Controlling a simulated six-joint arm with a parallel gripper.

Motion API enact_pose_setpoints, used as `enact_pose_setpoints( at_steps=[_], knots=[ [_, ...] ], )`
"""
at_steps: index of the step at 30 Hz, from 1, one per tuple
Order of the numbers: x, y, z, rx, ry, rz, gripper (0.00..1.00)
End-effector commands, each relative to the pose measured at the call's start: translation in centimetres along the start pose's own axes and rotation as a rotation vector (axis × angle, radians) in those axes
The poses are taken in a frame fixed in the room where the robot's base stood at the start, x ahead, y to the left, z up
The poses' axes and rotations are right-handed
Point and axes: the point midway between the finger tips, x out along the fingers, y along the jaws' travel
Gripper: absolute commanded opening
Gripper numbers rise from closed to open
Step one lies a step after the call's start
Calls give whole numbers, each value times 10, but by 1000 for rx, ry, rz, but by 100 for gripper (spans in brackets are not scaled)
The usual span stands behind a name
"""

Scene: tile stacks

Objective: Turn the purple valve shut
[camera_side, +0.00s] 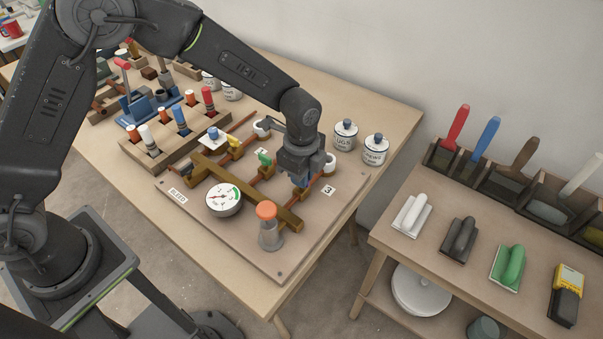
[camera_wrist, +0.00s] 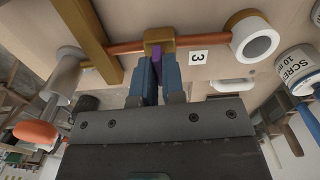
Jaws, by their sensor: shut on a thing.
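The purple valve handle (camera_wrist: 156,55) shows in the wrist view as a narrow strip between my two blue fingers, just in front of a brass valve body (camera_wrist: 158,36) on a copper pipe (camera_wrist: 195,42). My gripper (camera_wrist: 157,76) is shut on this handle. The fingers hide much of it, so I cannot tell its exact angle to the pipe. In the side view my gripper (camera_side: 301,182) points down over the pipe marked 3 and hides the purple handle. The number 3 label (camera_side: 328,190) lies beside it; it also shows in the wrist view (camera_wrist: 197,58).
The board (camera_side: 292,258) also carries a green valve handle (camera_side: 265,157), a yellow handle (camera_side: 235,141), a round gauge (camera_side: 223,199) and an orange-topped cylinder (camera_side: 269,230). White jars (camera_side: 345,136) stand behind. A wooden rack (camera_side: 178,138) stands left of the board.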

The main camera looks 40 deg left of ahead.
Motion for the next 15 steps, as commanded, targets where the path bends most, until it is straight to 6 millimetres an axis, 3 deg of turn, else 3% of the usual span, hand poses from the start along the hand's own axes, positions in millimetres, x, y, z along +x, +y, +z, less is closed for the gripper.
enact_pose_setpoints(
  at_steps=[15],
  knots=[
    [0, 0, -1, 77, 1, -1, 0]
  ],
)
